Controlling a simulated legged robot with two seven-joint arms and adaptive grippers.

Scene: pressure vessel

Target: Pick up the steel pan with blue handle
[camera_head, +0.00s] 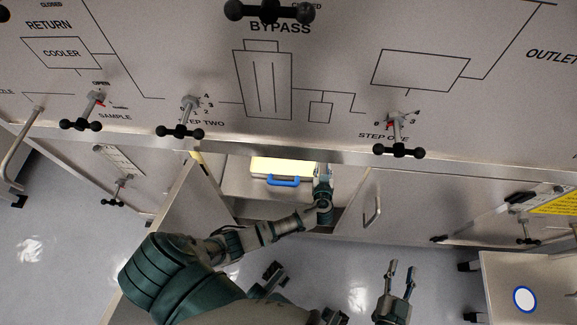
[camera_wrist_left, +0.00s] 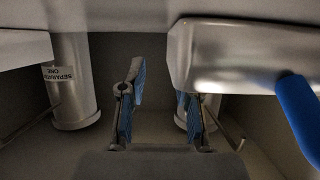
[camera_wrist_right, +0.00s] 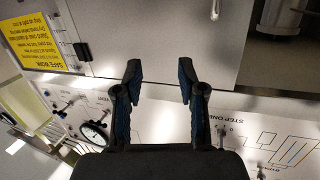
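The steel pan (camera_head: 240,184) sits inside the open cabinet under the panel, with its blue handle (camera_head: 283,181) facing out. In the left wrist view the pan (camera_wrist_left: 235,65) is at the upper right and its blue handle (camera_wrist_left: 302,115) is at the right edge. My left gripper (camera_head: 323,168) reaches into the cabinet at the right of the handle. Its fingers (camera_wrist_left: 160,85) are apart near the pan's corner, which hides part of one finger; whether they touch is unclear. My right gripper (camera_head: 401,268) is open and empty outside the cabinet; its fingers (camera_wrist_right: 158,78) are apart.
The opened cabinet door (camera_head: 187,195) is left of the opening; a closed door with a handle (camera_head: 372,212) is right. Valve knobs (camera_head: 398,150) project from the panel above. A pipe labelled separator (camera_wrist_left: 72,85) stands inside the cabinet. A steel table (camera_head: 500,285) is at lower right.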

